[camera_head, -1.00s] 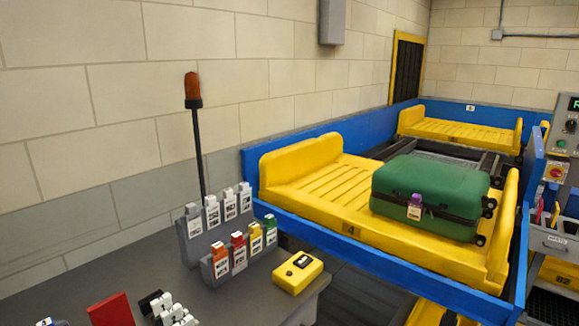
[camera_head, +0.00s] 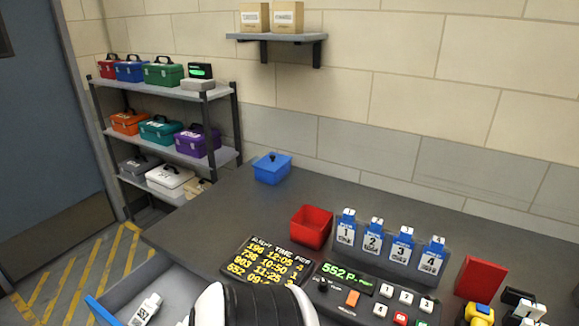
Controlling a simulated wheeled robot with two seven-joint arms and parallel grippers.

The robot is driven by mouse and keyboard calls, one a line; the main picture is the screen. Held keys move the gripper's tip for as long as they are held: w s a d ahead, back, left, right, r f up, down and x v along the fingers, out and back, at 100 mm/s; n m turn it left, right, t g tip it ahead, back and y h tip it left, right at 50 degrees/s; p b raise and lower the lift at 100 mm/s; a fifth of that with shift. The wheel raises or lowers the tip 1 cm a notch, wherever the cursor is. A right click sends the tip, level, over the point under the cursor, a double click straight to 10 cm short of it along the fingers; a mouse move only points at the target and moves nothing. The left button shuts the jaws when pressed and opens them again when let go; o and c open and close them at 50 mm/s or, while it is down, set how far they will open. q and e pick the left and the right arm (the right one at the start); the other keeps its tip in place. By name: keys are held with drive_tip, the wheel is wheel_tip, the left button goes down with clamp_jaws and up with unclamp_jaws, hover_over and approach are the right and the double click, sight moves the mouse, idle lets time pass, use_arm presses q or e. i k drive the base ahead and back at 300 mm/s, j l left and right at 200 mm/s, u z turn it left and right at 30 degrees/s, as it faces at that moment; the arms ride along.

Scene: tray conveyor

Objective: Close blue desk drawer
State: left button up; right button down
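The blue desk drawer (camera_head: 102,312) is open at the lower left of the head view, pulled out from under the dark grey desk (camera_head: 205,218). Its blue front edge shows at the bottom, and its grey inside holds a white tag-like item (camera_head: 146,308) with a printed label. The lower part of the drawer is cut off by the picture edge. A white and black part of my own arm is at the bottom centre, beside the drawer and in front of the desk. Neither of my grippers can be made out.
On the desk are a blue lidded box (camera_head: 272,168), a red bin (camera_head: 311,227), a flight-time board (camera_head: 268,262), a control panel (camera_head: 375,295) and numbered blue tags (camera_head: 390,243). A shelf rack (camera_head: 165,91) stands behind left. Yellow-striped floor (camera_head: 88,275) is clear left of the drawer.

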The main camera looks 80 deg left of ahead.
sight(180, 288)
drive_tip(key=u, duration=3.9)
